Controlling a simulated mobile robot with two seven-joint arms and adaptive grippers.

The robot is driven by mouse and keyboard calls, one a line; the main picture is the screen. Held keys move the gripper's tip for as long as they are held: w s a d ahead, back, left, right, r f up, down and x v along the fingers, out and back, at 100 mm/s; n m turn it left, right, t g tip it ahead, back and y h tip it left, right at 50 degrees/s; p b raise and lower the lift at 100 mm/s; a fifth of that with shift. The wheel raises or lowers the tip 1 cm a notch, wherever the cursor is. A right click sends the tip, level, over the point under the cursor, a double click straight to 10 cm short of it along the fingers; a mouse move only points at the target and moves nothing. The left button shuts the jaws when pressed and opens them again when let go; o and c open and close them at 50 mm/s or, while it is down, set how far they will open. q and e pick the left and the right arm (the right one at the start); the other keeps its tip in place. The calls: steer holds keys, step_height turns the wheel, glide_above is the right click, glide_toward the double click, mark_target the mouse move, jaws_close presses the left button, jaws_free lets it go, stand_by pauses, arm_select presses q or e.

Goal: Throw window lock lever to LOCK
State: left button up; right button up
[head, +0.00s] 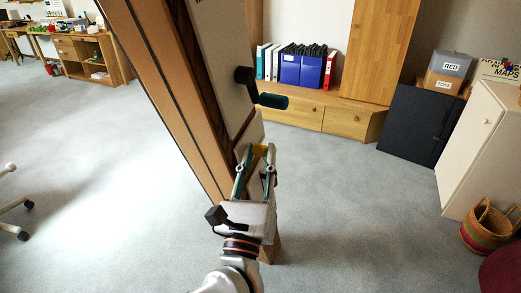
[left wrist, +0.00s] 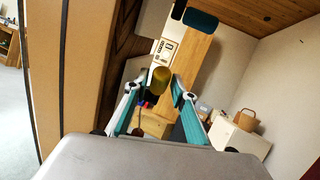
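A tilted timber post carries a pale panel (head: 222,55) along its face. On this panel, a black round hub with a dark teal handle (head: 273,101) sticks out to the right; the handle also shows at the top of the left wrist view (left wrist: 201,20). Lower down is a small yellow knob (head: 260,150), which shows as a yellow cylinder in the left wrist view (left wrist: 161,79). My left gripper (head: 256,158) is below the teal handle, with its fingers apart on either side of the yellow knob. I cannot tell whether they touch it. No LOCK marking is readable. My right gripper is not in view.
The brown timber post (head: 165,80) stands close to the left of my gripper. Behind are a wooden cabinet (head: 352,120) with binders, a dark board (head: 415,125), a white cupboard (head: 480,145) and a woven basket (head: 488,230). The grey carpet (head: 345,220) to the right is clear.

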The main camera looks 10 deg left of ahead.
arm_select(q)
steer(key=shift+x, duration=0.85)
